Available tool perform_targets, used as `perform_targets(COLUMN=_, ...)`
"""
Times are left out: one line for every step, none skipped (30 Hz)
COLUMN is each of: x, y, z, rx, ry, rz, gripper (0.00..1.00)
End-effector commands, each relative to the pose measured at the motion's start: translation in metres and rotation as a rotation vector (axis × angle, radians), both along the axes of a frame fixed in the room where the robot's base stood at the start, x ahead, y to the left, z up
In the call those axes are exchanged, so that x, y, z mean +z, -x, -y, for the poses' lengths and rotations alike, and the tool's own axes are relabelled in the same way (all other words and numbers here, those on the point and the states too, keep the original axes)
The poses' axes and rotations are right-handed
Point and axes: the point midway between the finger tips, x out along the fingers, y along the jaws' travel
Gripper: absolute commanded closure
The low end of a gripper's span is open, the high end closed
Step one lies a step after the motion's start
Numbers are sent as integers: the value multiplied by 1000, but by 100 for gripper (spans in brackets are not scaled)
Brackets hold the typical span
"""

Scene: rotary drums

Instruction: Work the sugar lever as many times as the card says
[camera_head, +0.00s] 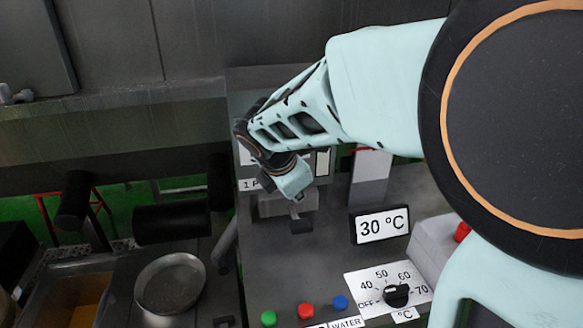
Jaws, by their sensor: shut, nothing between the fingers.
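My gripper (298,208) hangs over the grey machine, its fingers together and empty, pointing down. It is in front of a grey block (270,206) on the machine's back panel. A white label below my wrist shows "1 P" (249,184); the rest is hidden behind my arm. Parts of another white card (322,161) show beside my wrist, its text covered. I cannot make out the sugar lever, and I cannot tell whether my gripper touches anything. A card reading "30 °C" (382,225) stands on the machine top, right of my gripper.
A knob (396,295) with a temperature scale sits front right. Green (268,318), red (306,311) and blue (340,302) buttons line the front near a "WATER" label. A round metal pan (170,283) is at left. A grey box (437,242) stands at right.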

Motion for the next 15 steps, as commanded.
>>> perform_targets(x=10, y=-1, z=0, rx=0, ry=0, rz=-1, gripper=100)
perform_targets(x=13, y=-2, z=0, rx=0, ry=0, rz=-1, gripper=100)
perform_targets(x=17, y=-3, z=-1, rx=0, ry=0, rz=-1, gripper=100)
perform_targets(x=20, y=-4, z=-1, rx=0, ry=0, rz=0, gripper=100)
perform_targets(x=23, y=-4, z=-1, rx=0, ry=0, rz=0, gripper=100)
perform_targets(x=26, y=-5, z=-1, rx=0, ry=0, rz=0, gripper=100)
perform_targets(x=27, y=-6, z=-1, rx=0, ry=0, rz=0, gripper=100)
perform_targets(x=28, y=-6, z=-1, rx=0, ry=0, rz=0, gripper=100)
perform_targets(x=28, y=-6, z=-1, rx=0, ry=0, rz=0, gripper=100)
perform_targets(x=27, y=-6, z=-1, rx=0, ry=0, rz=0, gripper=100)
perform_targets(x=27, y=-6, z=-1, rx=0, ry=0, rz=0, gripper=100)
perform_targets(x=26, y=-6, z=-1, rx=0, ry=0, rz=0, gripper=100)
perform_targets(x=26, y=-6, z=-1, rx=0, ry=0, rz=0, gripper=100)
perform_targets(x=26, y=-6, z=-1, rx=0, ry=0, rz=0, gripper=100)
perform_targets(x=26, y=-6, z=-1, rx=0, ry=0, rz=0, gripper=100)
